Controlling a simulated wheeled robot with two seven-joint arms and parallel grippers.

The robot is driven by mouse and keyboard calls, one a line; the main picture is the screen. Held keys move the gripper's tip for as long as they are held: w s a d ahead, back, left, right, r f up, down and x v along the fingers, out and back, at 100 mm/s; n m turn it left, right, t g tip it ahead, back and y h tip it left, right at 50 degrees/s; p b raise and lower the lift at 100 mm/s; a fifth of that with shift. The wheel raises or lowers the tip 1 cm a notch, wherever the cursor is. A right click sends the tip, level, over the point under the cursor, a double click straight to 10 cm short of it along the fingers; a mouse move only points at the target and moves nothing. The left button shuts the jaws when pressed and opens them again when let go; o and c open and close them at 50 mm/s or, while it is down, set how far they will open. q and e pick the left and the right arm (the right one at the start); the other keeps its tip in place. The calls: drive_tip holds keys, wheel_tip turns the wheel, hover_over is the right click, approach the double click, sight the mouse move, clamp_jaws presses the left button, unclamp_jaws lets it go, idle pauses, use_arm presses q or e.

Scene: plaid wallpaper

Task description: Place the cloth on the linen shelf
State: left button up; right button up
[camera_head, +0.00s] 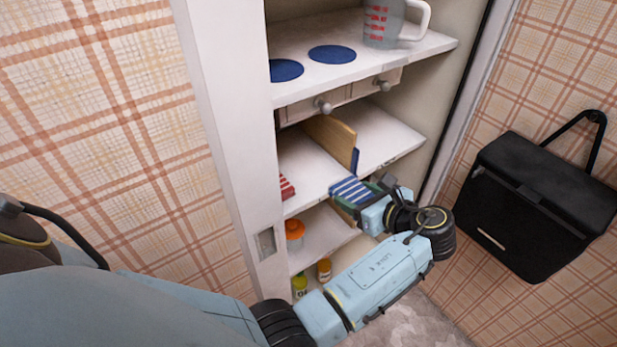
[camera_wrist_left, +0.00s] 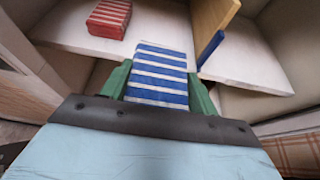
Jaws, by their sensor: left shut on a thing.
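My left gripper (camera_head: 352,198) is shut on a folded blue-and-white striped cloth (camera_head: 352,190). The cloth also shows in the left wrist view (camera_wrist_left: 160,75), between the green fingers. It is at the front edge of a white shelf (camera_head: 310,178); I cannot tell whether it touches the shelf. A folded red-and-white striped cloth (camera_wrist_left: 109,18) lies on this shelf to the left; part of it shows in the head view (camera_head: 286,187). A wooden divider (camera_head: 332,138) stands on the shelf, with a blue panel (camera_wrist_left: 211,48) at its front. My right gripper is not in view.
The upper shelf holds two blue discs (camera_head: 332,54) and a measuring jug (camera_head: 384,22). A drawer with knobs (camera_head: 322,104) is below it. An orange-lidded jar (camera_head: 294,234) stands on a lower shelf. A black bag (camera_head: 540,205) hangs on the right wall.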

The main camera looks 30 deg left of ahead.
use_arm(q)
drive_tip(key=w+a+b, duration=0.2)
drive_tip(key=w+a, duration=0.2)
drive_tip(key=a, duration=0.5)
drive_tip(key=b, duration=0.3)
hover_over(309, 171)
drive_tip(key=shift+f, duration=0.25)
wheel_tip(309, 171, down, 3)
drive_tip(key=shift+f+b, duration=0.1)
drive_tip(key=shift+b, duration=0.8)
drive_tip(key=shift+f, duration=0.15)
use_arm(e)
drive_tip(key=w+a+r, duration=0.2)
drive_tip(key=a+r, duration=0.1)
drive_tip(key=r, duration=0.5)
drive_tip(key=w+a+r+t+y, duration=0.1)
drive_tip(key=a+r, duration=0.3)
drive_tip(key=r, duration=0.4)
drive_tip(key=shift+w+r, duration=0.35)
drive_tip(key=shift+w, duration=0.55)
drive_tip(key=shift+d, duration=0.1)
use_arm(q)
drive_tip(key=o, duration=1)
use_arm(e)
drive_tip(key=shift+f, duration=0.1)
use_arm(q)
drive_tip(key=shift+o, duration=0.2)
